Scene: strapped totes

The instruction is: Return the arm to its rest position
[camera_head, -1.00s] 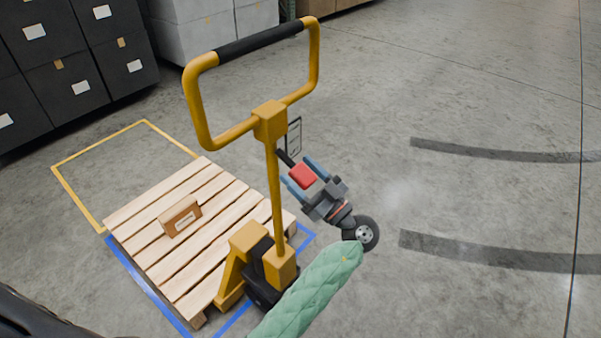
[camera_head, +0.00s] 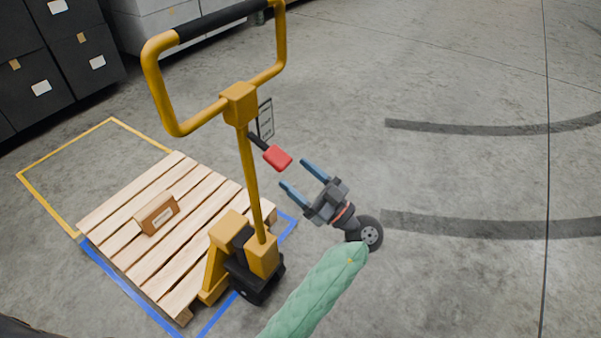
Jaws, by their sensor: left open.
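My left gripper (camera_head: 302,181) is open and empty in the middle of the head view. Its two blue fingers point up and left, and a green padded sleeve covers my left arm (camera_head: 318,290) below it. The red-ended lever (camera_head: 277,157) of the yellow pallet jack (camera_head: 248,175) shows just beyond the fingertips, with a visible gap between them in the picture. My right gripper is not in view.
The jack stands at the near end of a wooden pallet (camera_head: 150,258) carrying a small cardboard box (camera_head: 157,214). Blue and yellow tape marks the floor. Dark boxes (camera_head: 62,55) and grey boxes (camera_head: 160,28) stand at the back left. The floor on the right is clear.

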